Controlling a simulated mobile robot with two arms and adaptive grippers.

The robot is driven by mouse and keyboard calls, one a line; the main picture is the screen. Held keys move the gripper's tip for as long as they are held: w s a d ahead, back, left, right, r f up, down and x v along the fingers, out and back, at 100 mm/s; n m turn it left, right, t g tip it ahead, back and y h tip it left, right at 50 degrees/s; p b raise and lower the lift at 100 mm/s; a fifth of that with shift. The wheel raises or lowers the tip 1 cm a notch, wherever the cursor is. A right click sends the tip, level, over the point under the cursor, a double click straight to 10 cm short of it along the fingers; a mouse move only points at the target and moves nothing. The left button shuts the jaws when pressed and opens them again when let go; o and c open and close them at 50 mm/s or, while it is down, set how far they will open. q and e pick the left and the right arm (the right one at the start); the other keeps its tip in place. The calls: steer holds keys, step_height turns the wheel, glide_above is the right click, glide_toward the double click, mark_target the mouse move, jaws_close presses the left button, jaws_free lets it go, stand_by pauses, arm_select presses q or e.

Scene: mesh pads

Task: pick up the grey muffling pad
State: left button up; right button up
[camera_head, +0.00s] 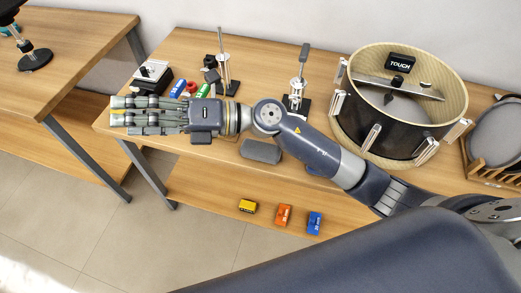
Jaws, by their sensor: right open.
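A grey pad (261,151), small and oblong with rounded ends, lies on the wooden table near its front edge. It looks like the muffling pad. My right gripper (120,112) is a hand with its fingers stretched out to the left, open and seemingly empty. It is over the left end of the table, well to the left of the pad. My right forearm passes just above and behind the pad in the picture. My left gripper is not in view.
A drum (372,134) with a "TOUCH" label (401,63) stands to the right. Beyond it are round pads (498,135) in a wooden rack. Three small boxes (283,214) lie on the lower shelf.

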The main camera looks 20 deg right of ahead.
step_height(320, 180, down, 8)
steer(key=s+n+g+h, duration=0.1)
steer(key=n+g+h, duration=0.3)
steer(key=n+h, duration=0.3)
steer(key=h, duration=1.3)
glide_above(261, 147)
step_height(261, 147, down, 11)
steer(key=shift+t, duration=0.3)
steer(key=f, duration=0.2)
steer(key=f+p, duration=0.1)
steer(key=f, duration=0.1)
steer(key=shift+w+d+f, duration=0.1)
steer(key=shift+d+f, duration=0.1)
steer(key=shift+f, duration=0.05)
steer(key=f+p, duration=0.1)
steer(key=f, duration=0.2)
steer(key=f+p, duration=0.1)
steer(key=shift+a+f+p, duration=0.3)
steer(key=shift+f+p, duration=0.05)
steer(key=shift+f, duration=0.6)
steer(key=c, duration=1.1)
